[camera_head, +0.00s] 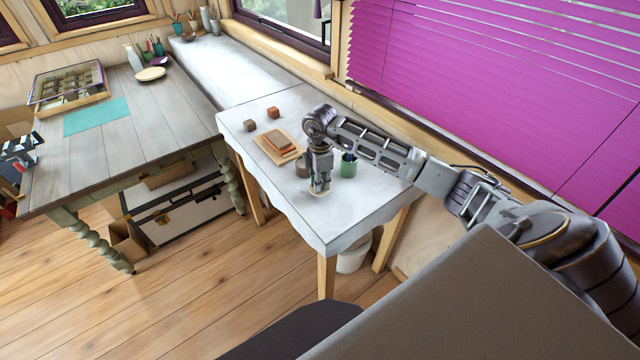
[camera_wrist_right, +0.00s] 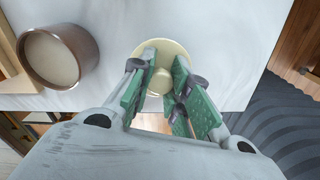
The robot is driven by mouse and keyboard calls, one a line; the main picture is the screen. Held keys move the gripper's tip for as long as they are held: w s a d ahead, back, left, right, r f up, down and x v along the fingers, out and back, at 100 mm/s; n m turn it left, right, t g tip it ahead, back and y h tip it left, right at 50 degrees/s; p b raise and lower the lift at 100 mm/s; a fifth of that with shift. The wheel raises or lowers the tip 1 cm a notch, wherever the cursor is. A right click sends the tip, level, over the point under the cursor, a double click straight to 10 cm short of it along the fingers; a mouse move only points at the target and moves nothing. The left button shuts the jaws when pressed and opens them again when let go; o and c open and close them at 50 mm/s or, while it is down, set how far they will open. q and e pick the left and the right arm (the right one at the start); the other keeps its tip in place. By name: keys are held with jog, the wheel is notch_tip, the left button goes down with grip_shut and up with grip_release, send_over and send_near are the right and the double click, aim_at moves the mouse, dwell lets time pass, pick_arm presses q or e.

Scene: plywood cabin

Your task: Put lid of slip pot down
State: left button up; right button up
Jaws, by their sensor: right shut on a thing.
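The lid (camera_wrist_right: 160,50) is a cream disc with a round knob. My right gripper (camera_wrist_right: 163,85) is shut on the knob in the wrist view, a green finger on each side. In the head view the right gripper (camera_head: 320,187) points down over the white table, and the lid's pale rim (camera_head: 318,195) shows under it. The lid is at or very close to the tabletop; I cannot tell if it touches. The slip pot (camera_wrist_right: 60,55) is brown, uncovered and filled with pale slip, apart from the lid. It is partly hidden behind my gripper in the head view (camera_head: 301,166). My left gripper is out of view.
On the white table (camera_head: 340,225), a green cup of tools (camera_head: 349,165) stands just right of my gripper. A wooden board (camera_head: 272,150) with a brown slab and two small blocks (camera_head: 273,113) lie farther back. The table's front corner is clear.

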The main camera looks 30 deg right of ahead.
jog(key=shift+f, duration=0.7)
jog(key=shift+f, duration=0.4)
jog(key=o, duration=0.8)
jog(key=shift+o, duration=0.2)
jog(key=shift+r, duration=0.15)
jog(key=shift+r, duration=0.65)
notch_tip(320, 180, up, 11)
jog(key=b, duration=0.2)
